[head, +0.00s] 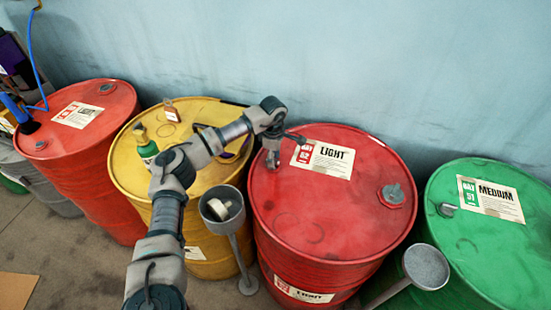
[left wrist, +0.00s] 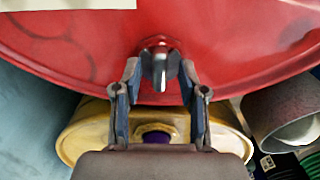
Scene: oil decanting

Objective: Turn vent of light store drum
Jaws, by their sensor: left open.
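The light store drum (head: 330,215) is red, with a white "LIGHT" label (head: 325,158) on its top. Its vent (left wrist: 160,62), a small metal tap with a handle, stands near the rim in the left wrist view. My left gripper (head: 272,158) reaches over the drum's left top edge in the head view and mostly hides the vent there. In the left wrist view its two fingers are open, one on each side of the vent handle, with gaps visible. My right gripper is not in view.
A yellow drum (head: 125,170) with bottles on top stands left, and a green "MEDIUM" drum (head: 500,245) right. Another red drum (head: 90,180) is far left. A grey cup on a stand (head: 222,205) and a grey funnel-like cup (head: 425,266) stand in front.

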